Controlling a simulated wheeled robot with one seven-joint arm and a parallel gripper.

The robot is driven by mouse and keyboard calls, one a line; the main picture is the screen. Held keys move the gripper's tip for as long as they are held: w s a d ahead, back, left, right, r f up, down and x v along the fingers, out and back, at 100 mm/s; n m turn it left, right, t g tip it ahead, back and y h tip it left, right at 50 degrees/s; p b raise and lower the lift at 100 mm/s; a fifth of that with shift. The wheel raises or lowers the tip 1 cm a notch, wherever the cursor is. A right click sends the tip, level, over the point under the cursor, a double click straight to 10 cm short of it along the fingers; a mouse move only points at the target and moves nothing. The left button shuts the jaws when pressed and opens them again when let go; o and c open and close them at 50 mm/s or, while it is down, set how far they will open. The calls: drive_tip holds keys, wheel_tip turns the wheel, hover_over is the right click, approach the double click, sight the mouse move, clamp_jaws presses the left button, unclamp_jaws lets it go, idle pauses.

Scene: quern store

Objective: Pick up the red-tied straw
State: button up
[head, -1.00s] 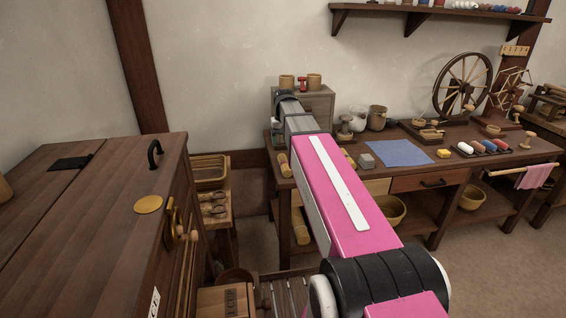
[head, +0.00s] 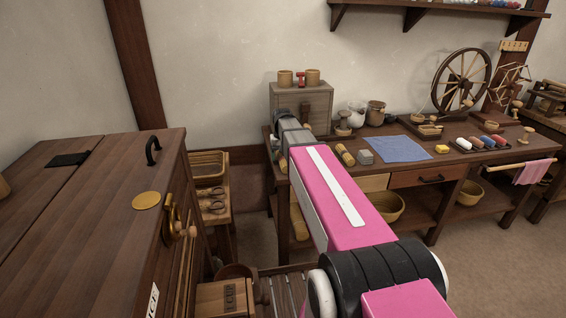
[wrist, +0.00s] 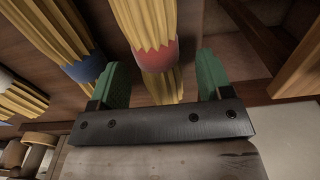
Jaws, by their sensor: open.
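The red-tied straw (wrist: 156,56) is a pale yellow bundle with a red band, seen in the wrist view. My gripper (wrist: 158,75) is open, with one green finger on each side of the bundle near its red band. The bundle lies between the fingers with gaps on both sides, and its lower end passes behind the dark gripper bar. In the head view my arm hides the gripper and I cannot make out the red tie.
A blue-tied bundle (wrist: 83,68) lies close by the left finger, with a white-tied bundle (wrist: 12,86) further left. A wooden cabinet (head: 302,100) stands behind my arm.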

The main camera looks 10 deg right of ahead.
drive_tip(key=shift+f, duration=0.55)
drive_tip(key=c, duration=1)
drive_tip(key=shift+r, duration=0.1)
